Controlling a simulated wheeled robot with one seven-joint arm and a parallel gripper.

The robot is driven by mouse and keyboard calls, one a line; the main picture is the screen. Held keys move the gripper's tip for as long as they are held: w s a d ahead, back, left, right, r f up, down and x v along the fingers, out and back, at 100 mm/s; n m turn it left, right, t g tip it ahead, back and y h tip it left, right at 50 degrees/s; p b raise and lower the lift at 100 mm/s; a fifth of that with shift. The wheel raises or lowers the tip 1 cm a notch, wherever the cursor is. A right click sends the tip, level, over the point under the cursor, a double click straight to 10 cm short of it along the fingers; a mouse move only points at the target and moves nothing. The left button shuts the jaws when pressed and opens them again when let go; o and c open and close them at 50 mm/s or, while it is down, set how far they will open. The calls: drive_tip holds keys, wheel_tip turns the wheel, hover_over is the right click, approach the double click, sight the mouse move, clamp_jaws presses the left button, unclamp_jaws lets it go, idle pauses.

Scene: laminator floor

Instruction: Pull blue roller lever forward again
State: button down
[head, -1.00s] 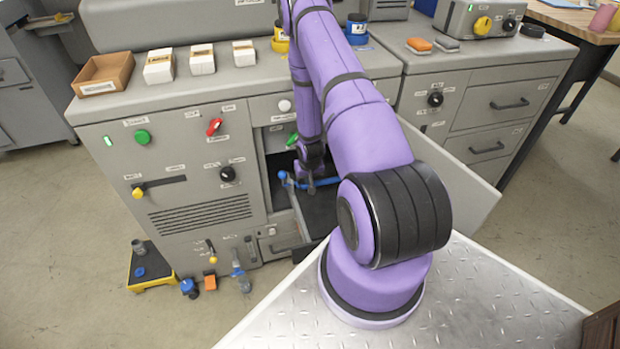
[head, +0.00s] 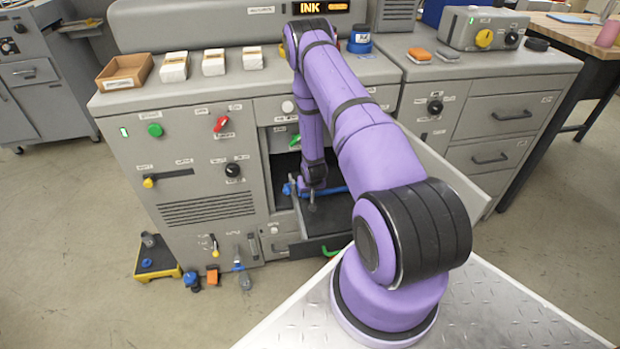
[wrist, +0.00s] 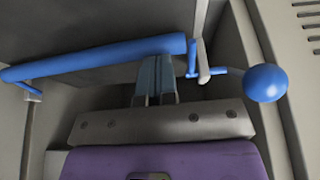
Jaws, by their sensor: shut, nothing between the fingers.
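The blue roller lever shows in the wrist view as a round blue ball knob (wrist: 265,83) on a short blue rod at the right, joined to a pale bracket. A long blue roller (wrist: 95,57) runs from the left to beside that bracket. My gripper (wrist: 155,98) is shut and empty, with its fingers just below the roller's right end. Whether they touch the roller, I cannot tell. In the head view, the lever's blue knob (head: 287,189) is in the open bay of the grey machine. My gripper (head: 312,206) points down just right of it, partly hiding the roller.
The bay's grey door (head: 440,165) stands open to the right, behind my arm. A green handle (head: 331,252) is at the bay's lower front. A yellow-edged tray (head: 158,262) and small tools lie on the floor at left.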

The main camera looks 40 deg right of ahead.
drive_tip(key=shift+s+a+f, duration=0.15)
drive_tip(key=shift+s+f, duration=0.05)
drive_tip(key=shift+f, duration=0.55)
drive_tip(key=shift+f, duration=0.1)
